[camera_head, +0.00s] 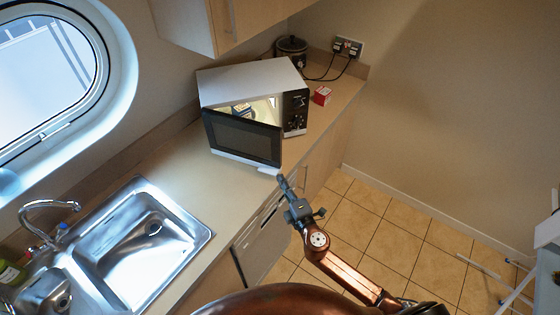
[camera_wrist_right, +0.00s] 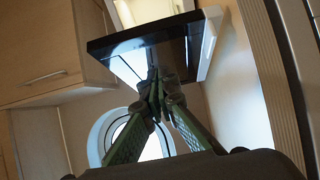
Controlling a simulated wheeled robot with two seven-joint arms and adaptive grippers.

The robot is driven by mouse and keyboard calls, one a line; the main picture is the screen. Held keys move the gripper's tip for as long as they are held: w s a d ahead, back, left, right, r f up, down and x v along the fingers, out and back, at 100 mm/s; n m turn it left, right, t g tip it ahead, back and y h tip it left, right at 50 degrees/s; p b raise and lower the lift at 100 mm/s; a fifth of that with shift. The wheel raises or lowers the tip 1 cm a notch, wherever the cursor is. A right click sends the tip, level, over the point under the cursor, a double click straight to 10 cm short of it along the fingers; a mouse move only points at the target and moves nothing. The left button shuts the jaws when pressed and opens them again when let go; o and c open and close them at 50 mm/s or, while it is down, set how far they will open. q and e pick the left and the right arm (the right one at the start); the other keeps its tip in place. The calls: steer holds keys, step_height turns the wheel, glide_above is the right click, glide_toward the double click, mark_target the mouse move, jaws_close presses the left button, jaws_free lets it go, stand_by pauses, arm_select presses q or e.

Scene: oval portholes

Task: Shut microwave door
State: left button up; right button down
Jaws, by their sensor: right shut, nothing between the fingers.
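The microwave (camera_head: 250,82), white-topped with a black control panel on its right front, stands on the counter. Its dark door (camera_head: 242,138) is partly open, swung out from its left side, and the lit interior shows above it. My right gripper (camera_head: 281,180) is shut and empty, just below the door's lower right corner. In the right wrist view the door (camera_wrist_right: 175,38) is a dark glossy panel overhead, and the closed fingertips (camera_wrist_right: 156,82) overlap it. I cannot tell whether they touch it. My left gripper is out of view.
A steel sink (camera_head: 135,230) with a tap lies at the left of the counter (camera_head: 200,165). A small red box (camera_head: 322,95) and a dark pot (camera_head: 291,48) stand by the microwave. A wall cabinet (camera_head: 225,22) hangs above. The tiled floor at right is mostly clear.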

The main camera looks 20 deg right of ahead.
mark_target(276, 154)
steer(key=w, duration=0.5)
steer(key=w+d, duration=0.1)
steer(key=w, duration=0.2)
steer(key=shift+w+d, duration=0.1)
steer(key=shift+w, duration=0.2)
steer(key=shift+w+d, duration=0.3)
steer(key=shift+w, duration=0.05)
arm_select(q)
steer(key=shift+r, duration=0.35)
